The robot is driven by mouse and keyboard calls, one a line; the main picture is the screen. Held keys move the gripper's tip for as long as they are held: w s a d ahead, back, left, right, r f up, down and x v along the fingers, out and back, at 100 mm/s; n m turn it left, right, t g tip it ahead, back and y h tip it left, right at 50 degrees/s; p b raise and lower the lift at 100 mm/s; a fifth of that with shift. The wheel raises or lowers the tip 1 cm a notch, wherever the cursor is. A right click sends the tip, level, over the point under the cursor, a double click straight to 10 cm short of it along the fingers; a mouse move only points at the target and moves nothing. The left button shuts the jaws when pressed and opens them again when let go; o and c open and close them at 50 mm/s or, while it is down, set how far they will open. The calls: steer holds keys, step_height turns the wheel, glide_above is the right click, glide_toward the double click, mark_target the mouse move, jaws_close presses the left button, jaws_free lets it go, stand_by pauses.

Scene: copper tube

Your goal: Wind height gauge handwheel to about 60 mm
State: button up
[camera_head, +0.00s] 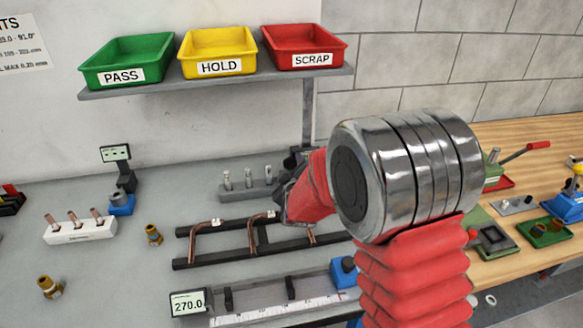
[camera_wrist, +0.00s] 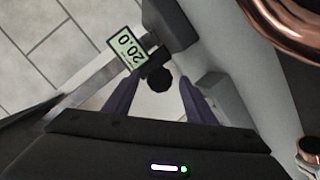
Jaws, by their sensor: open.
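The height gauge's small display (camera_wrist: 128,50) shows in the wrist view and reads 20.0, turned upside down. Its dark round handwheel (camera_wrist: 159,80) sits just below and right of the display, beside a dark block. My gripper (camera_wrist: 157,84) is open, with its two dark purple fingers either side of the handwheel. Gaps show between wheel and fingers; I cannot tell how deep the wheel lies between them. In the head view my arm covers the middle right, and I cannot make out the fingers or the handwheel there.
A black rack with copper tubes (camera_head: 205,225) lies near my wrist. A length gauge display (camera_head: 188,302) reads 270.0 at the front. Green (camera_head: 128,60), yellow (camera_head: 217,52) and red (camera_head: 303,46) bins stand on the shelf above. A large copper tube (camera_wrist: 290,35) shows close in the wrist view.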

steer(key=shift+w, duration=0.3)
steer(key=shift+c, duration=0.2)
steer(key=c, duration=0.9)
steer(key=shift+d+f, duration=0.1)
steer(key=shift+d, duration=0.05)
steer(key=shift+c, duration=0.5)
steer(key=shift+m, duration=0.4)
steer(key=shift+m+g+y, duration=0.4)
steer(key=shift+m+y, duration=0.7)
steer(key=shift+m, duration=0.7)
